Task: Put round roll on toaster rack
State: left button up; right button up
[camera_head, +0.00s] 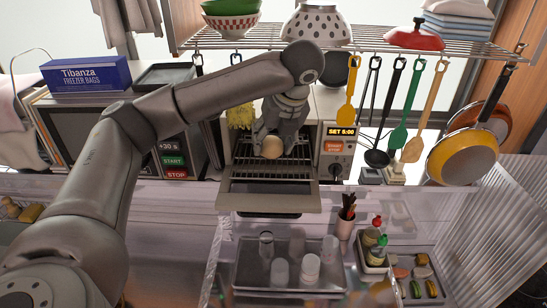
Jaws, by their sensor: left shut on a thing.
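The round roll (271,147) is a small pale tan ball at the opening of the toaster oven. My left gripper (270,140) is shut on the roll and holds it over the wire toaster rack (262,169). I cannot tell whether the roll touches the rack. The toaster oven (336,146) has its door (268,195) folded down and open. Its display panel is on the right side. My left arm comes in from the left and hides part of the oven's top and inside. My right gripper is not in view.
A microwave (90,128) with a blue freezer bag box (86,74) on top stands left. Utensils (405,110) and pans (464,155) hang at the right under a wire shelf (385,42). Below are a metal tray (250,268) with glasses and a tray of food (418,277).

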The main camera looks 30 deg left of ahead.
pick_arm(q)
jog(key=shift+w+a+f+p, duration=0.15)
jog(key=shift+w+a+p, duration=0.2)
jog(key=shift+w, duration=0.15)
jog(key=shift+w+a+f+p, duration=0.1)
jog(key=shift+w+a+p, duration=0.25)
jog(key=shift+w, duration=0.15)
jog(key=w+a+f, duration=0.1)
jog(key=f, duration=0.1)
jog(key=w+f+p, duration=0.1)
jog(key=w+f, duration=0.1)
jog(key=w+a+f+p, duration=0.1)
jog(key=f, duration=0.1)
jog(key=shift+w+a+f, duration=0.1)
jog(key=shift+w+a, duration=0.05)
jog(key=shift+a, duration=0.15)
notch_tip(320, 180, down, 3)
jog(key=p, duration=0.2)
jog(key=shift+w+p, duration=0.15)
jog(key=shift+p, duration=0.2)
jog(key=shift+f, duration=0.25)
jog(key=shift+f, duration=0.1)
jog(key=o, duration=1)
jog(key=shift+c, duration=0.2)
